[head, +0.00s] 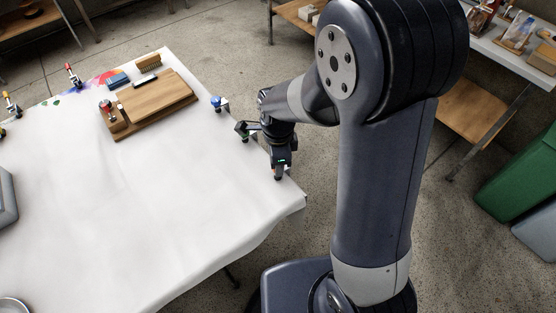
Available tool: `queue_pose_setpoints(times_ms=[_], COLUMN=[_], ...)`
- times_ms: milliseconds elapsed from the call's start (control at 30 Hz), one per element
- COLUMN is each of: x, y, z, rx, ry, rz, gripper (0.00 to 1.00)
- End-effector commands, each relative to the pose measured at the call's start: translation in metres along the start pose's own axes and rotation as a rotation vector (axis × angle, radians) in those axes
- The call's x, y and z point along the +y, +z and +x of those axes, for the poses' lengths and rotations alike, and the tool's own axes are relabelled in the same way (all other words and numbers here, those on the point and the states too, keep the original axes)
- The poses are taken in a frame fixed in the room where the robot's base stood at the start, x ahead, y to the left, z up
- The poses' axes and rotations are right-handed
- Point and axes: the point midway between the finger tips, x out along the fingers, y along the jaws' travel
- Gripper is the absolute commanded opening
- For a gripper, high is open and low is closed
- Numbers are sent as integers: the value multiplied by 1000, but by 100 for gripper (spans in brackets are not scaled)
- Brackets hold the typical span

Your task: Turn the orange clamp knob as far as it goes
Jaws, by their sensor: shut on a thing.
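My gripper (279,174) points down at the right edge of the white-covered table (150,220), close to its near right corner. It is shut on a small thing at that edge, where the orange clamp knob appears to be. The fingers hide nearly all of the knob, so its colour and how far it is turned cannot be told.
A blue-topped clamp (219,103) sits farther along the right edge. A red one (72,73) and a yellow one (12,104) are at the far left. A wooden board (158,100) lies near the back, with a brush (148,64) behind it.

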Motion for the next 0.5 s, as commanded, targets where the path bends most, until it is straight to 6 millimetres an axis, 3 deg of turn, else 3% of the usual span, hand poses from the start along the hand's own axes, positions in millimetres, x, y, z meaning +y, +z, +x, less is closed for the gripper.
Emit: queue_pose_setpoints(times_ms=[500], x=[0], y=[0], z=[0], rx=[-1], ry=[-1], rz=[252], gripper=[8])
